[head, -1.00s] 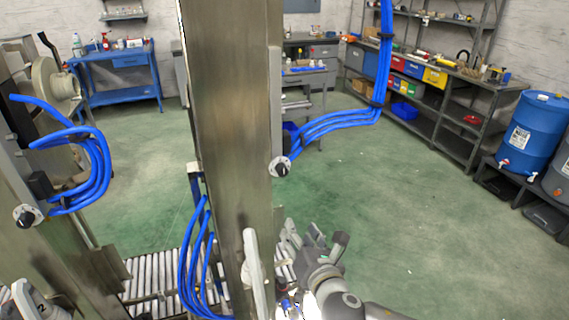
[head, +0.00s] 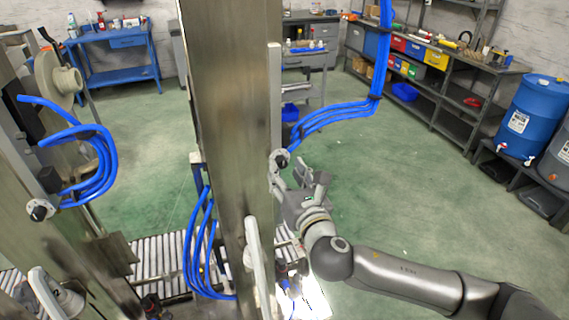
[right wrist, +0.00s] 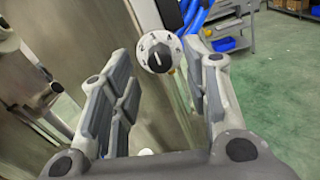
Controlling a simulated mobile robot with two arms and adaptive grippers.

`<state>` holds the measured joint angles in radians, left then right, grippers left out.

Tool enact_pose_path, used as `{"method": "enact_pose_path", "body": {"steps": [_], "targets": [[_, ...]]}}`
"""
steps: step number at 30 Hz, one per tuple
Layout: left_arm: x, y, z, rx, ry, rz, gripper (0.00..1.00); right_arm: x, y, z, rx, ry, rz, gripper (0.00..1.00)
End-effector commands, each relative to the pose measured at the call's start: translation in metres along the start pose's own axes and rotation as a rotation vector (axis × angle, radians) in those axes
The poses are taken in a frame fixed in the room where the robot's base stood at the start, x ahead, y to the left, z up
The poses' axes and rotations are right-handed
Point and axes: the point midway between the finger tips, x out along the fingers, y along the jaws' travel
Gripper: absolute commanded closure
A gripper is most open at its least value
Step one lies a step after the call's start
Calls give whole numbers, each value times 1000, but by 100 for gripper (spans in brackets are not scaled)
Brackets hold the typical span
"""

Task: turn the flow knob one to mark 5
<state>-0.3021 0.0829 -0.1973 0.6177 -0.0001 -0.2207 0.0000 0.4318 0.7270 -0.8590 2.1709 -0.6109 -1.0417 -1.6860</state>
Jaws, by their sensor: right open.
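A flow knob (head: 280,158), black on a pale round dial, is on the edge of the metal column (head: 225,110). A second, similar knob (head: 38,210) is on the left post; I cannot tell which is number one. My right gripper (head: 291,175) is just below and right of the column knob. In the right wrist view its open fingers (right wrist: 158,62) frame the knob, which lies beyond them, apparently untouched. My left gripper is not in view.
Blue hoses (head: 335,115) run close behind the column knob. A grey lever (head: 256,268) is lower on the column, above a roller conveyor (head: 160,258). The green floor between is clear.

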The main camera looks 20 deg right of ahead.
Motion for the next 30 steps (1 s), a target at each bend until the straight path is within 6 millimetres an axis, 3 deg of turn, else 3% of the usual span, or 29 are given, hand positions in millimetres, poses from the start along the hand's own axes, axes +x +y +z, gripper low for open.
{"method": "enact_pose_path", "body": {"steps": [6, 16, 26, 30], "targets": [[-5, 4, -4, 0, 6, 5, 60, 16, 0, 0, 0, 1, 0, 57], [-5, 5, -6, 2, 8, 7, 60, 19, 0, 0, 0, 1, 1, 57], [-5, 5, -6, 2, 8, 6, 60, 19, 0, 0, 0, 1, 0, 99], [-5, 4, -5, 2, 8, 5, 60, 19, 0, 0, 2, 1, 0, 100]]}}
